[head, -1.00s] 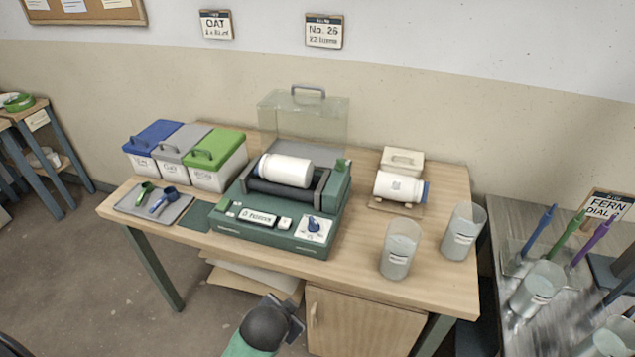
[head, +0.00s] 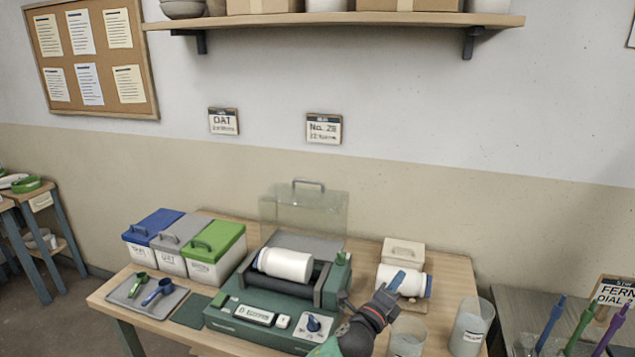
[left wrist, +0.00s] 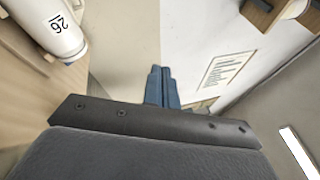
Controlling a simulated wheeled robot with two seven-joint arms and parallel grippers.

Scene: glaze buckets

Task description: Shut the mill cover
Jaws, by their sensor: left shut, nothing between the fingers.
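The mill (head: 262,312) is a green machine on the wooden table. A white jar (head: 286,265) lies on its dark rollers. The clear mill cover (head: 304,211) stands open and upright behind the jar, with a grey handle (head: 308,183) on its top edge. My left gripper (head: 395,282) is right of the mill, in front of a second white jar (head: 415,285); its blue fingers are shut and empty. The closed fingers also show in the left wrist view (left wrist: 161,86), apart from a white jar marked 26 (left wrist: 50,27). My right gripper is not in view.
Three lidded bins, blue, grey and green (head: 217,253), stand left of the mill. A tray with scoops (head: 146,292) is at the table's left. Clear beakers (head: 467,327) stand at the right. A shelf (head: 335,20) hangs high on the wall.

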